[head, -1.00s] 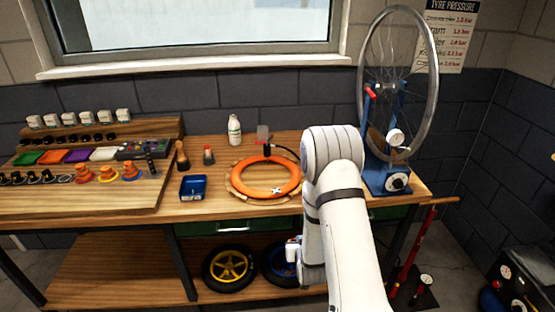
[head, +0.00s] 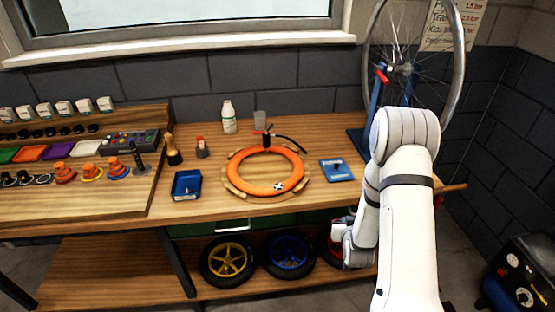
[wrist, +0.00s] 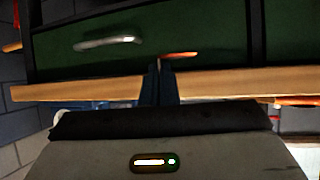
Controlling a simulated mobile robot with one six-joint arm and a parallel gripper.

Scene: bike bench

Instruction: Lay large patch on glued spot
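An orange inner tube (head: 239,185) lies on a wooden ring support on the bench. A small black-and-white mark (head: 279,186) shows on its front right; I cannot tell whether this is the glued spot. My gripper (wrist: 160,72) is low in front of the bench's green drawers, away from the tube.
A blue plate with a dark knob (head: 337,170) lies right of the tube. A white bottle (head: 229,119) and clear cup (head: 260,121) stand behind. A wheel (head: 456,62) in a stand is at right. Tyres (head: 228,262) sit on the lower shelf.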

